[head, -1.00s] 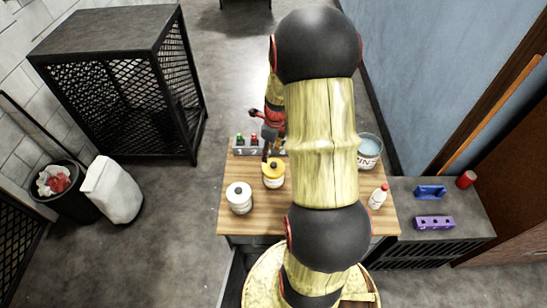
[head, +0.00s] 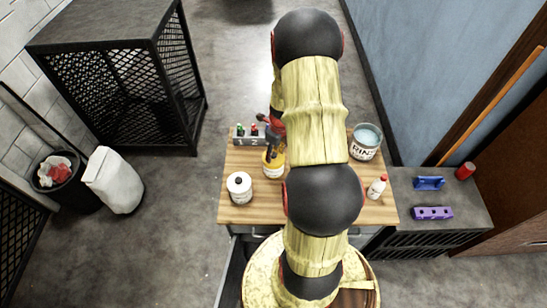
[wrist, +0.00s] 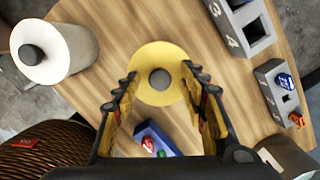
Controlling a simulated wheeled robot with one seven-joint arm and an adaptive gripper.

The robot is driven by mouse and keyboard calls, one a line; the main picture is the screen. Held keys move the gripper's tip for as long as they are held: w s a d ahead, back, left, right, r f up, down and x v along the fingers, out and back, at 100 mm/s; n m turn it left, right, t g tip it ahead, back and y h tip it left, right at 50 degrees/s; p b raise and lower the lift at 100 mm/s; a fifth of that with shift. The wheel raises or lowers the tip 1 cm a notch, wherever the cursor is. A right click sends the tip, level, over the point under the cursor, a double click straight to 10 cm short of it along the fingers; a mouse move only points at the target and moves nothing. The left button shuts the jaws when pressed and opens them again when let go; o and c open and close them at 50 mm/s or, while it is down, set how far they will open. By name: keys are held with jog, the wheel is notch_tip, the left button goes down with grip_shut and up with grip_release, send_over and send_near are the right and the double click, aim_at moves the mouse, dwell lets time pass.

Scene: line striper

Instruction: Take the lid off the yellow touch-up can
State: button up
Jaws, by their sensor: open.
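The yellow touch-up can (head: 273,170) stands upright on the wooden worktop, partly covered by my gripper (head: 270,148) in the head view. In the wrist view its round yellow lid (wrist: 160,56) shows from above, with a grey knob (wrist: 160,79) at its middle. My gripper (wrist: 160,85) is open and empty, its two fingers to the left and right of the knob and apart from it. The fingertips appear over the lid's lower half; their exact height above it cannot be told. The can's body is hidden in the wrist view.
A white can with a dark knob (head: 239,188) stands left of the yellow can. A grey numbered holder (head: 243,140) is behind it. A rinse bucket (head: 365,147) and a white bottle (head: 376,188) stand at the right. Worktop (head: 250,209) in front is clear.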

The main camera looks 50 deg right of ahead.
jog(key=shift+c, duration=0.7)
grip_shut()
jog(key=shift+r, duration=0.2)
